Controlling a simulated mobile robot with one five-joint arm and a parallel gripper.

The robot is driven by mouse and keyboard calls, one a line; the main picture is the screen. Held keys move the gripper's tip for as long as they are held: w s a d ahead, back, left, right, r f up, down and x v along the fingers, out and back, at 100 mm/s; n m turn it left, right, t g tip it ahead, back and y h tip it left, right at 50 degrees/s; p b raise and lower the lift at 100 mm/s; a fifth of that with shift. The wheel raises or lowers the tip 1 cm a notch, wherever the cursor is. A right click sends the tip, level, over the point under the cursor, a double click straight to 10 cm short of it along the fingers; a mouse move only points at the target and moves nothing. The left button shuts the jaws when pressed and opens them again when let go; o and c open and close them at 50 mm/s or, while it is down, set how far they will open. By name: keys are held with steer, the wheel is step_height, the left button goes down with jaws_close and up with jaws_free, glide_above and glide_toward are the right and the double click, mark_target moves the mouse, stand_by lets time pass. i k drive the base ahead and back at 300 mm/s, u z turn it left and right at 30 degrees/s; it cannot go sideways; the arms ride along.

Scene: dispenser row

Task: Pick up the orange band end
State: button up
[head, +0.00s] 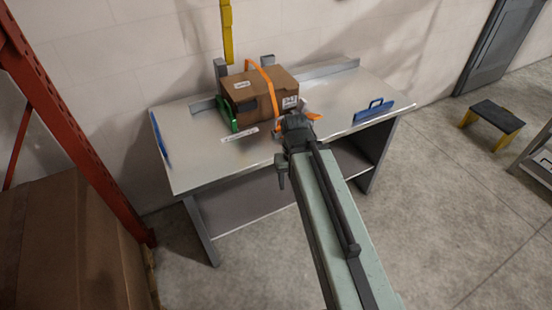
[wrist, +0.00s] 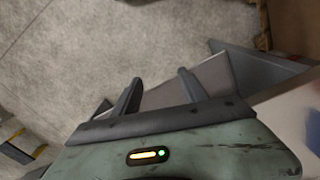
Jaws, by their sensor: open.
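The orange band (head: 264,80) runs over the cardboard box (head: 250,100) on the grey worktable (head: 190,150). An orange piece, seemingly the band end (head: 313,116), shows just right of my gripper (head: 295,121) at the box's front right. My gripper partly covers that area, so I cannot tell whether they touch. In the wrist view my gripper (wrist: 158,84) has its two fingers apart with nothing between them. The orange band does not show in the wrist view; floor and grey table parts do.
A green piece (head: 227,115) stands against the box's left side. Blue handled pieces (head: 372,109) are at the table's right and left ends. A small stool (head: 491,118) stands on the floor at right. A red rack post (head: 70,115) rises at left.

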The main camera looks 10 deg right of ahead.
mark_target(277, 129)
steer(key=z, duration=0.1)
steer(key=i, duration=0.5)
steer(key=u, duration=1.85)
